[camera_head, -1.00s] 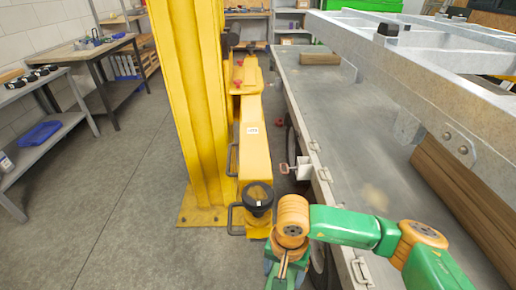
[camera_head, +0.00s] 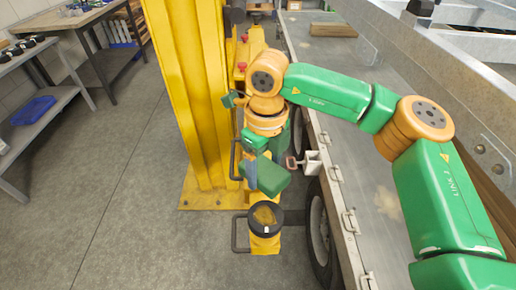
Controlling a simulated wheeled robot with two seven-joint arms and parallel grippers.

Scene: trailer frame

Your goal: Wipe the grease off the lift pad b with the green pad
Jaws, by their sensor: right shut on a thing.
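A round lift pad (camera_head: 265,218) with a black rim sits on the yellow lift arm at lower centre. A brownish-yellow patch of grease covers part of its top. No letter can be read on it. My right gripper (camera_head: 254,172) is above and just behind the pad, pointing down. It is shut on a dark green pad (camera_head: 274,180), which hangs beyond the lift pad in the picture and looks apart from it. My wrist partly hides the fingers. My left gripper is not in view.
The yellow lift post (camera_head: 185,90) stands to the left, with a black handle (camera_head: 236,235) beside the lift pad. The trailer's side (camera_head: 335,172) and a wheel (camera_head: 318,235) are close on the right. The floor (camera_head: 110,235) at left is clear.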

